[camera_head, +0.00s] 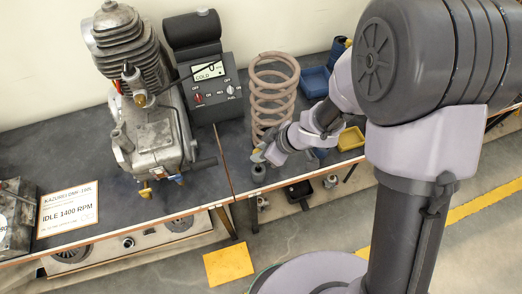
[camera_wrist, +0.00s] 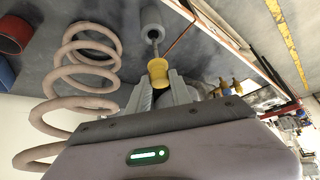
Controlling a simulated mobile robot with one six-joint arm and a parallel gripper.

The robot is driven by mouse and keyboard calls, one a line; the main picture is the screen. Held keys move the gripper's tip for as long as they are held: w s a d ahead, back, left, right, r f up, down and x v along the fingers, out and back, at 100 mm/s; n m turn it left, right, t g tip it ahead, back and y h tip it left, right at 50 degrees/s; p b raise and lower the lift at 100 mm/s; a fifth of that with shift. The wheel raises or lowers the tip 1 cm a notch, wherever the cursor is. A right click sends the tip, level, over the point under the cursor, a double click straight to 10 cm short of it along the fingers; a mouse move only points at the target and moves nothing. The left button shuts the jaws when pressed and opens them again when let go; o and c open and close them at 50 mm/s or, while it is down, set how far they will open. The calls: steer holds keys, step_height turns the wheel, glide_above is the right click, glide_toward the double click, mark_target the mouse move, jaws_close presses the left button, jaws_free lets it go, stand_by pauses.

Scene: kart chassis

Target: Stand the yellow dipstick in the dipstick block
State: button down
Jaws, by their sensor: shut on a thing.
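The yellow dipstick (camera_wrist: 158,72) has a yellow cap with a thin grey rod. My gripper (camera_wrist: 160,86) is shut on its cap, with a grey finger on each side. The rod points away from the gripper toward a grey cylinder (camera_wrist: 151,16), which looks like the dipstick block. I cannot tell whether the rod tip is inside it or only in front of it. In the head view, my gripper (camera_head: 262,153) is low over the bench's front edge, right above the small grey block (camera_head: 258,173). The dipstick is mostly hidden there.
A tall coil spring (camera_head: 274,90) stands close behind my gripper. An engine (camera_head: 145,110) and a black tester with a display (camera_head: 212,85) stand to the left. A yellow tray (camera_head: 351,138) and a blue bin (camera_head: 314,81) are to the right.

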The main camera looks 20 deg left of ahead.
steer(key=shift+f, duration=0.2)
steer(key=shift+f+b, duration=0.8)
steer(key=shift+f, duration=0.5)
steer(key=shift+f, duration=0.15)
steer(key=shift+f+b, duration=0.8)
steer(key=shift+f, duration=0.2)
steer(key=shift+f, duration=0.2)
steer(key=shift+f+b, duration=0.8)
steer(key=shift+f, duration=0.2)
steer(key=c, duration=1.1)
jaws_free()
